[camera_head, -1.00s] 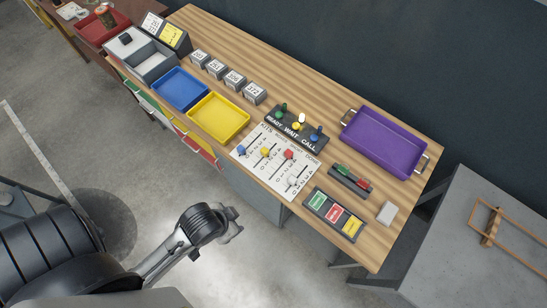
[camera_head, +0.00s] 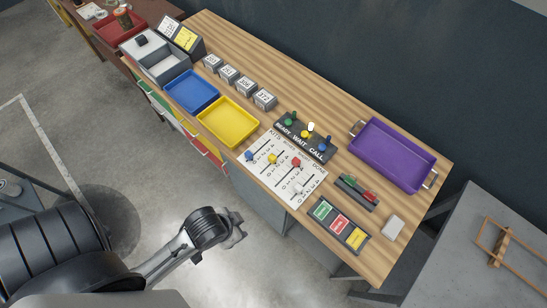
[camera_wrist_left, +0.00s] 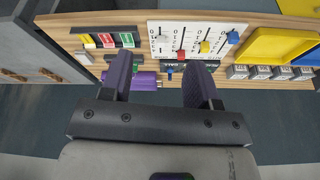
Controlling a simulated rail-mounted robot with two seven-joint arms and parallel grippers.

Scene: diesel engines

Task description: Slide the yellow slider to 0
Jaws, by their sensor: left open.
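The yellow slider (camera_head: 272,159) is a small knob on a white panel (camera_head: 284,180) with several numbered vertical tracks. It stands between the blue slider (camera_head: 249,156) and the red slider (camera_head: 296,162), in the upper part of its track. The digit beside it is too small to read. In the left wrist view the yellow slider (camera_wrist_left: 204,47) shows beyond the fingertips. My left gripper (camera_head: 238,230) is open and empty, off the table's front edge, apart from the panel. Its purple-padded fingers (camera_wrist_left: 158,78) show in the wrist view. My right gripper is out of view.
A switch box (camera_head: 305,137) stands behind the panel and a yellow tray (camera_head: 228,122) lies to its left. A colored button box (camera_head: 338,223) is to the right, with a purple tray (camera_head: 389,156) farther back. Floor is clear before the table.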

